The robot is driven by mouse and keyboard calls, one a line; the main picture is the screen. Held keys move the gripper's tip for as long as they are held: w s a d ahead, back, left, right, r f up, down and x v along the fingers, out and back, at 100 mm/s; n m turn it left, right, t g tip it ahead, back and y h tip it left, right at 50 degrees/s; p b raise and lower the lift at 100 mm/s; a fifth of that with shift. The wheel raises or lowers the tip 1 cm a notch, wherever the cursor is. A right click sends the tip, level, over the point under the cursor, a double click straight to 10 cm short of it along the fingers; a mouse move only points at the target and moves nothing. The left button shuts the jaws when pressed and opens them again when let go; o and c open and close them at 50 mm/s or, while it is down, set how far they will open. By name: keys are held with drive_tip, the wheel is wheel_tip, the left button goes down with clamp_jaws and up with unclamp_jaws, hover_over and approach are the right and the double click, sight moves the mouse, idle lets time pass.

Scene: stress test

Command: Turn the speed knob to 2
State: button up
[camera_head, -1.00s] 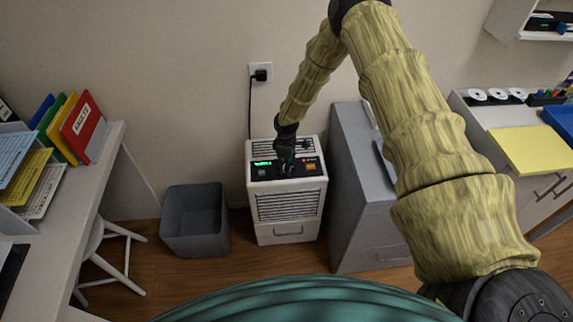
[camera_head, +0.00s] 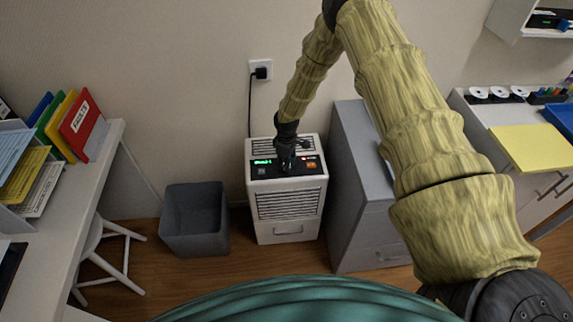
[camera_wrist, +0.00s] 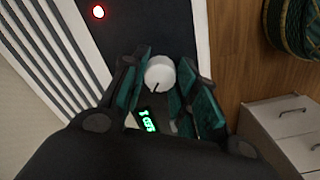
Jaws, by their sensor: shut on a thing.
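The speed knob (camera_wrist: 159,72) is a white round dial with a dark pointer line, seen in the wrist view on the dark panel of a white appliance (camera_head: 289,226). Its line points down and slightly left in that view, toward the lit green display (camera_wrist: 148,121). My gripper (camera_wrist: 160,80) is shut on the knob, with a dark green finger pad on each side. In the head view my gripper (camera_head: 286,167) reaches down onto the panel and hides the knob. The display text is too small to read surely.
A grey cabinet (camera_head: 350,190) stands close on the appliance's right. A grey bin (camera_head: 195,220) stands on its left. A black cord runs to the wall socket (camera_head: 261,70) behind. An orange button (camera_head: 312,165) is right of my gripper.

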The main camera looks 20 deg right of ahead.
drive_tip(key=m+b, duration=0.2)
drive_tip(key=m, duration=0.3)
drive_tip(key=shift+m, duration=0.3)
drive_tip(key=shift+m+b, duration=0.85)
drive_tip(key=shift+m, duration=1.35)
drive_tip(key=o, duration=1)
wheel_tip(320, 180, up, 12)
drive_tip(key=shift+f, duration=0.1)
